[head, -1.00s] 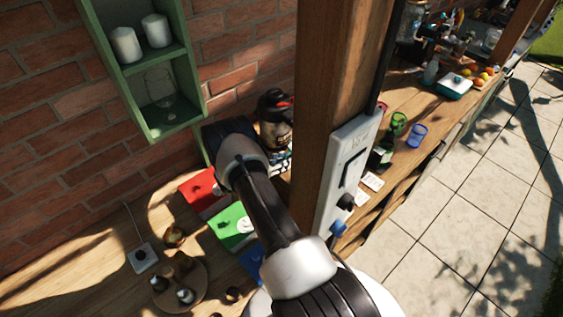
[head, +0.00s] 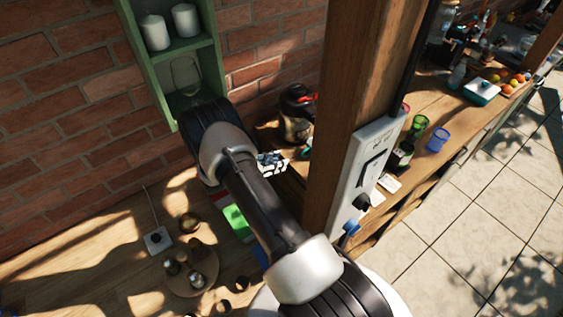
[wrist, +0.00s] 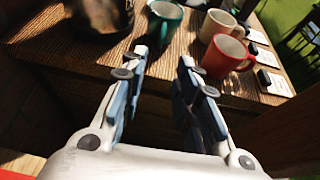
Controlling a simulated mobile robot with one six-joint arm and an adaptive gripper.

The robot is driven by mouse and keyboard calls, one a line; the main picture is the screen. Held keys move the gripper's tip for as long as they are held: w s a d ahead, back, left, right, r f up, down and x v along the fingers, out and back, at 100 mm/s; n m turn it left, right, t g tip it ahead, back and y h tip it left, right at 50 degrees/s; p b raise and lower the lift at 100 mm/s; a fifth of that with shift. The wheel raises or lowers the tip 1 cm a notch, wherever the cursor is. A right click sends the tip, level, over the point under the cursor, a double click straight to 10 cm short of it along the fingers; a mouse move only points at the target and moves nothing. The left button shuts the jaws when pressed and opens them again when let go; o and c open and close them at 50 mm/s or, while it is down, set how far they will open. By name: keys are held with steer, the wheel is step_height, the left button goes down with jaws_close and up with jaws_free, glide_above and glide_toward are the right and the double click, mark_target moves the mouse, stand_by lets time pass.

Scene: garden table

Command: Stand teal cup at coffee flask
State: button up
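The teal cup (wrist: 165,20) stands on a wooden surface at the top of the wrist view, partly cut off by the frame edge. My gripper (wrist: 162,58) is open and empty, its two fingers apart, with the cup beyond the fingertips. In the head view a dark-topped flask (head: 297,112) with a beige body stands between the wall and the wooden post, likely the coffee flask. A shiny rounded vessel (wrist: 100,18) is at the upper left in the wrist view; I cannot tell whether it is that flask. My arm hides the gripper in the head view.
A red mug (wrist: 224,56) and a cream mug (wrist: 218,24) stand right of the teal cup. White cards (wrist: 275,83) lie near the surface edge. The wooden post (head: 350,110) and green wall shelf (head: 170,60) flank my arm in the head view.

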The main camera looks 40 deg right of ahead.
steer(key=s+a+r+m+y, duration=0.2)
steer(key=a+r+m, duration=0.1)
steer(key=r, duration=0.5)
steer(key=s+a+r+m+y, duration=0.1)
steer(key=s+a+r+m, duration=0.2)
steer(key=r, duration=0.5)
steer(key=s+a+r+m+y, duration=0.2)
steer(key=a+r+m, duration=0.1)
steer(key=r, duration=0.5)
steer(key=s+a+r+m+t+y, duration=0.2)
steer(key=s+a+r+m+y, duration=0.2)
steer(key=s+a, duration=0.5)
steer(key=s+a+r+m+t+y, duration=0.3)
steer(key=s+a+r+m+y, duration=0.1)
steer(key=s+a+r, duration=0.3)
steer(key=s+a, duration=0.2)
steer(key=a, duration=0.2)
steer(key=shift+a+t, duration=0.2)
steer(key=shift+t, duration=0.1)
